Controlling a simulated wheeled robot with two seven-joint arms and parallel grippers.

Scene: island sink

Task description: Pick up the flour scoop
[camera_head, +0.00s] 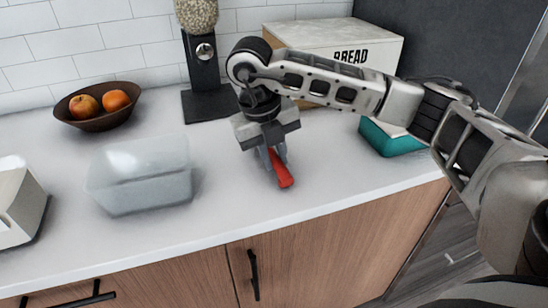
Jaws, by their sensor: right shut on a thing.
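The flour scoop shows as a red piece (281,170) on the white counter near its front edge; the rest of it is hidden by my gripper. My right gripper (275,160) reaches down from above and is shut on the red piece. I cannot tell whether the scoop still touches the counter. My left gripper is not in view.
A clear bin (142,178) stands left of my right gripper. A bowl (88,121) with fruit, a black dispenser (205,95) and a bread box (345,38) stand along the back. A teal box (387,138) is at right. A white appliance (16,205) is at far left.

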